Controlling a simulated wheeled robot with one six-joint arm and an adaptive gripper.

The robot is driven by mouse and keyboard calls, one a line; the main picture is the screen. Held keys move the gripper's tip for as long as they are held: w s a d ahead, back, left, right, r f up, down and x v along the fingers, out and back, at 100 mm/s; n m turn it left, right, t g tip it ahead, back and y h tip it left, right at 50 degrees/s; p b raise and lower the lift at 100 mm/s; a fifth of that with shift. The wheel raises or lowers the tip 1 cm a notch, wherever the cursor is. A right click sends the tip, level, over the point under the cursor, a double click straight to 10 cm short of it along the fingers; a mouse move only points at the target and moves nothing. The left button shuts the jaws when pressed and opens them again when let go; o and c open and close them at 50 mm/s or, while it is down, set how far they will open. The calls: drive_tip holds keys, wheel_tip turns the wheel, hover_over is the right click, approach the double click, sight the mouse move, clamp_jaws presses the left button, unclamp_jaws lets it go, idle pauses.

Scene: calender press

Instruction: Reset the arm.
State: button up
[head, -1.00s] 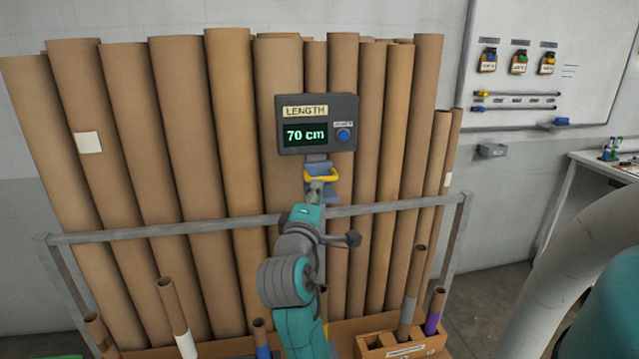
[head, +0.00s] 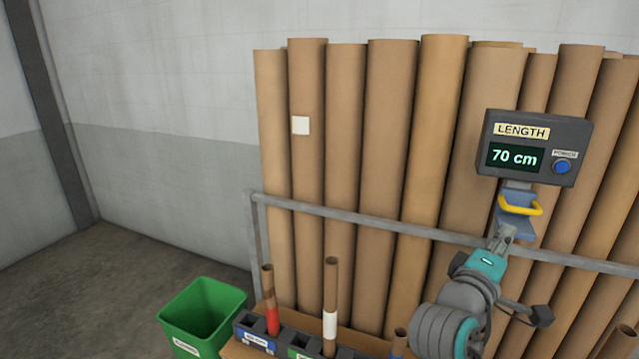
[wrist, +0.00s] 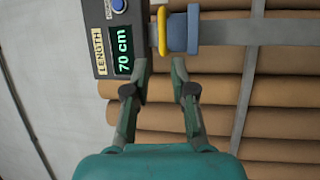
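My gripper (wrist: 160,68) is open and empty in the wrist view, its two fingers apart. In the head view my gripper (head: 503,236) is at the right, just below the yellow-rimmed blue holder (head: 518,221) under the length display. The wrist view also shows the yellow band and blue holder (wrist: 180,30) just ahead of the fingertips, not between them. The dark display box (head: 497,174) reads 70 cm and has a blue button (head: 562,167).
Tall cardboard tubes (head: 345,170) lean against the wall behind a grey rail (head: 330,214). A green bin (head: 200,311) stands on the floor at the lower left. Short tubes (head: 331,295) stand in labelled slots beside it. The floor at left is clear.

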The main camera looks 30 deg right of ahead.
drive_tip(key=s+a+f+n+t+y, duration=0.1)
drive_tip(key=a+f+n+t+y, duration=0.1)
drive_tip(key=a+f+t+y, duration=0.6)
drive_tip(key=a+f+n+t+y, duration=0.1)
drive_tip(key=a+f+n+y, duration=0.2)
drive_tip(key=a+f, duration=1.1)
drive_tip(key=s+a+f+m+y, duration=0.3)
drive_tip(key=s+a+f+y, duration=0.35)
drive_tip(key=s+f, duration=0.45)
drive_tip(key=s+a+m, duration=0.2)
drive_tip(key=s, duration=0.5)
drive_tip(key=s+a+r+m+y, duration=0.1)
drive_tip(key=s+m, duration=0.1)
drive_tip(key=s, duration=0.5)
drive_tip(key=shift+s+a+r+m, duration=0.2)
drive_tip(key=shift+a+r+m, duration=0.1)
drive_tip(key=shift+a+m, duration=0.1)
